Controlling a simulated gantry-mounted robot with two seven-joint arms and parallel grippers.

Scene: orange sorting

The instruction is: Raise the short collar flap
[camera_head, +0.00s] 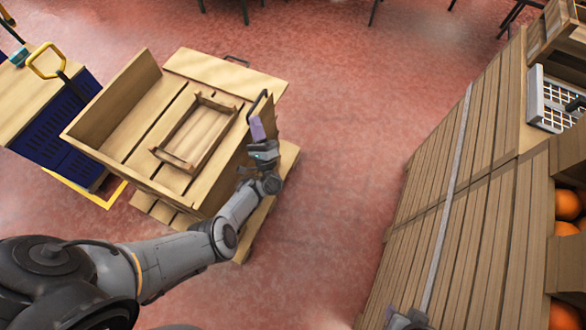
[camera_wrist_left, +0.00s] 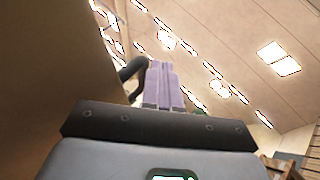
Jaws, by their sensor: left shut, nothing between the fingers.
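A wooden collar stands on a pallet (camera_head: 288,160). One wall (camera_head: 113,108) is upright on its left, and a far flap (camera_head: 215,72) lies folded outward. The right-hand flap (camera_head: 235,165) stands steeply, seen nearly edge-on, with a black handle (camera_head: 256,102) at its upper end. My left gripper (camera_head: 257,128) has its purple fingers at this handle, shut and empty. In the left wrist view, the shut fingers (camera_wrist_left: 163,85) are next to the black handle (camera_wrist_left: 132,73), with the brown panel (camera_wrist_left: 45,75) to the left. Contact is unclear. Part of my right gripper (camera_head: 405,320) shows at the bottom edge.
A small wooden crate (camera_head: 200,132) lies inside the collar. A blue crate (camera_head: 62,122) and a yellow handle (camera_head: 46,60) are at the left. Slatted wooden bins with oranges (camera_head: 566,204) fill the right. Open red floor (camera_head: 335,130) lies between.

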